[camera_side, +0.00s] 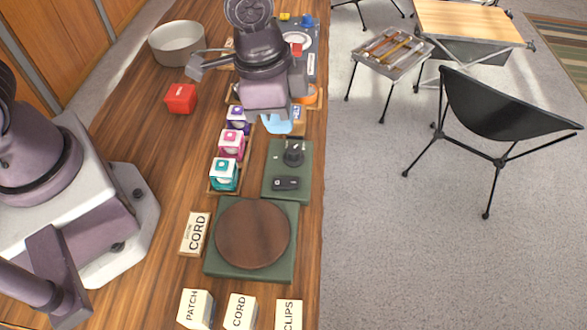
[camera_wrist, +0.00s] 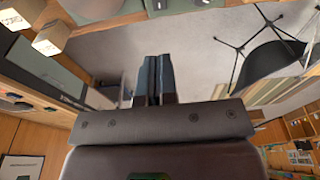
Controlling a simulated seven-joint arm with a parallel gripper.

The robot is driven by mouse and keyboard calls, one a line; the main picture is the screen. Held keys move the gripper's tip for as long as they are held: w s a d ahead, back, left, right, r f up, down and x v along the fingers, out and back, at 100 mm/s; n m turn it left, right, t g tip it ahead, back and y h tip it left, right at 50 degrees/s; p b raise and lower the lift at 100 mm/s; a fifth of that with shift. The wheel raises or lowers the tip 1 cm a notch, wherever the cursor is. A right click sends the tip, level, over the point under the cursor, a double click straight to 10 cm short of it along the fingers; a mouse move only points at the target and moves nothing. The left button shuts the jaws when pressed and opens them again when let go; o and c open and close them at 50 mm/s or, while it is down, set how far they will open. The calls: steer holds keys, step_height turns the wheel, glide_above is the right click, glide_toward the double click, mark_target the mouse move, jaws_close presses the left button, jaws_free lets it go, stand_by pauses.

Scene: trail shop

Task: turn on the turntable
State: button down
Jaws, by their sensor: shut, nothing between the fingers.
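The turntable is a round brown wooden disc (camera_side: 252,234) on a square green base (camera_side: 222,264), near the front of the counter in the side view. Just behind it lies a smaller green plate (camera_side: 270,188) with a black knob-like part (camera_side: 293,153) and a flat black block (camera_side: 286,183). I cannot tell whether the disc is turning. My gripper (camera_side: 268,112) is above the counter, behind the smaller plate and apart from the disc. In the wrist view its two dark fingers (camera_wrist: 155,60) are together with nothing between them.
Colored boxes (camera_side: 231,144) stand in a row left of the plate. A red box (camera_side: 181,98) and a grey pot (camera_side: 177,43) are further back left. Labeled boxes (camera_side: 240,312) line the front. The counter's right edge drops to the floor, where a black chair (camera_side: 510,115) stands.

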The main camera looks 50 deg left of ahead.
mark_target(287, 183)
steer(key=f, duration=0.4)
steer(key=w+d+f, duration=0.1)
steer(key=f, duration=0.8)
steer(key=shift+w+d+f, duration=0.2)
steer(key=shift+d, duration=0.05)
steer(key=shift+w+f, duration=0.1)
steer(key=shift+f, duration=0.2)
steer(key=shift+g, duration=0.3)
steer(key=shift+s+a+r, duration=0.3)
steer(key=shift+s+a, duration=0.2)
steer(key=shift+s, duration=0.1)
steer(key=shift+r, duration=0.2)
